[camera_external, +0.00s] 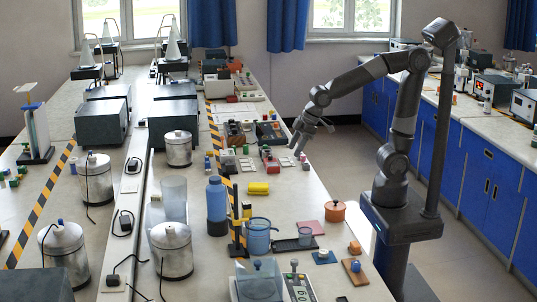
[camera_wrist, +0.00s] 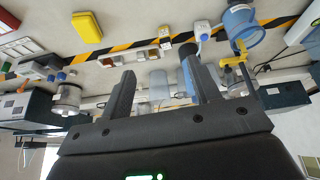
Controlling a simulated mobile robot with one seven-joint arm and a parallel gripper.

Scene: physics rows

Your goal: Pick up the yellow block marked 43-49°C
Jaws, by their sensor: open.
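A bright yellow block (camera_external: 258,188) lies on the long bench, right of the striped barrier; a similar yellow block (camera_wrist: 87,27) shows at the upper left of the wrist view. No 43-49°C marking is legible on either. My gripper (camera_external: 302,148) is above the bench's right edge, behind and to the right of the larger yellow block, and apart from it. In the wrist view my gripper (camera_wrist: 157,78) has its two fingers spread with nothing held between them.
A blue bottle (camera_external: 217,205), a blue jug (camera_external: 260,238) and the striped barrier (camera_external: 234,220) stand near the larger yellow block. An orange pot (camera_external: 335,211) sits near the bench's right edge. The bench right of the larger block is mostly clear.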

